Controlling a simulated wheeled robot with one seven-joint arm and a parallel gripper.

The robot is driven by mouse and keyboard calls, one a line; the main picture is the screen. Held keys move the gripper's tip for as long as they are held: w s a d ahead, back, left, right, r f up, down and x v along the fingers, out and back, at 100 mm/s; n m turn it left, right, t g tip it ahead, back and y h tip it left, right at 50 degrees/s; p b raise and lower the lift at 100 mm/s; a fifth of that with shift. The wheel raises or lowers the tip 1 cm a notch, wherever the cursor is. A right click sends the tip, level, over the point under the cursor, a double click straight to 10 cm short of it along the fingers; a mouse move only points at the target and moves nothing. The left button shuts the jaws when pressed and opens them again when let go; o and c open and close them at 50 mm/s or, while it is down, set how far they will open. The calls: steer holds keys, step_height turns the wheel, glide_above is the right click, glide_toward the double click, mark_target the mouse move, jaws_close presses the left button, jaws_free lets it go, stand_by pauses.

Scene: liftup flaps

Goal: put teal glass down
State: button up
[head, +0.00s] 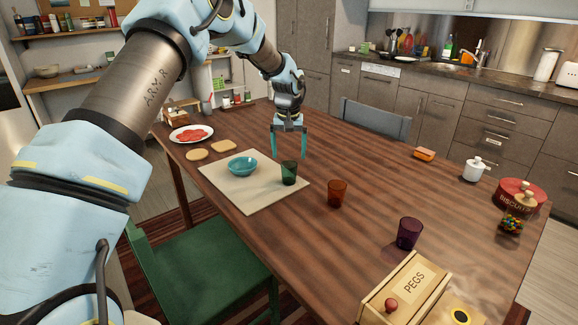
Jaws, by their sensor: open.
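A dark green-teal glass (289,173) stands upright on the right part of a cream placemat (247,199) on the wooden table. It is the only glass of a teal-like colour in view. My gripper (289,157) points down with its two teal fingers apart. In the head view its fingertips appear just above and behind the glass's rim. Nothing shows between the fingers. The exact gap between fingertips and glass cannot be told from this one view.
A teal bowl (242,166) sits left of the glass on the placemat. An orange-brown glass (337,193) and a purple glass (410,233) stand to the right. A pegs box (406,289) is at the front. The table's middle right is clear. A green chair (205,262) stands at the near side.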

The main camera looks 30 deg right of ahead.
steer(key=r, duration=0.5)
steer(key=shift+s+a+r+b, duration=0.25)
steer(key=shift+s+r+b, duration=0.1)
steer(key=shift+b, duration=0.05)
steer(key=s+a+r+n, duration=0.1)
steer(key=s+a, duration=0.1)
steer(key=a, duration=1.2)
steer(key=s+a+r+n, duration=0.1)
steer(key=a+n, duration=0.1)
steer(key=a, duration=1.2)
steer(key=s+a+f+n, duration=0.1)
steer(key=s+a+n, duration=0.1)
steer(key=s+a, duration=1.2)
steer(key=a, duration=0.2)
steer(key=shift+s+a+f+y, duration=0.25)
steer(key=shift+a+f+y, duration=0.1)
steer(key=shift+a+y, duration=0.05)
